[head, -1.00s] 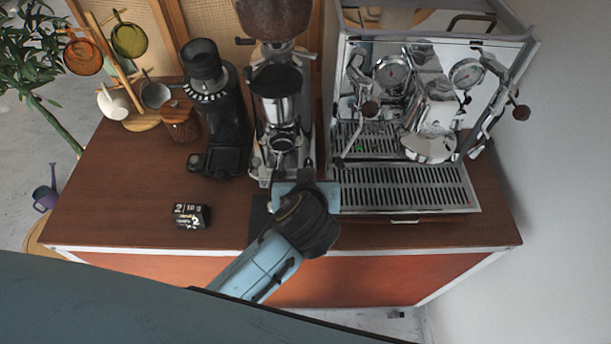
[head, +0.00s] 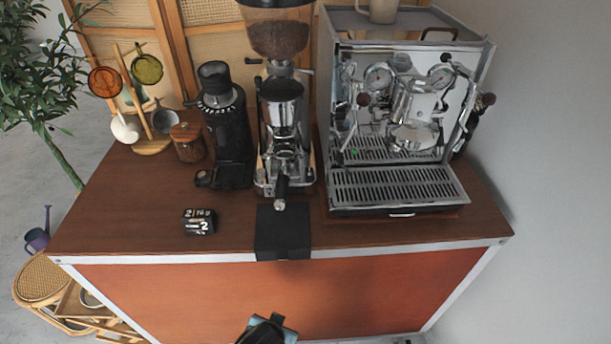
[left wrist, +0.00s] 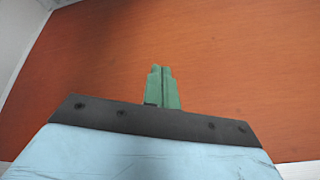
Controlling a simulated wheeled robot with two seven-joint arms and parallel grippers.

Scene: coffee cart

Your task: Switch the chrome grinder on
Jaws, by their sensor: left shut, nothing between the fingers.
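The chrome grinder (head: 284,150) stands upright on the wooden counter, left of the espresso machine, with a clear hopper (head: 278,38) of coffee beans on top. A black-handled part (head: 282,190) sticks out from its lower front. I cannot make out its switch or whether it is on. My left gripper is low in front of the cart, well below and apart from the grinder; only part of my left wrist shows at the bottom of the head view. In the left wrist view its green fingers (left wrist: 162,88) are shut and empty, before the orange panel. My right gripper is not in view.
The espresso machine (head: 400,120) stands to the right and a black grinder (head: 226,125) to the left. A black mat (head: 283,238) lies at the front edge. A small black block (head: 200,222) and a wooden-lidded jar (head: 188,145) are at left. The counter's front left is mostly clear.

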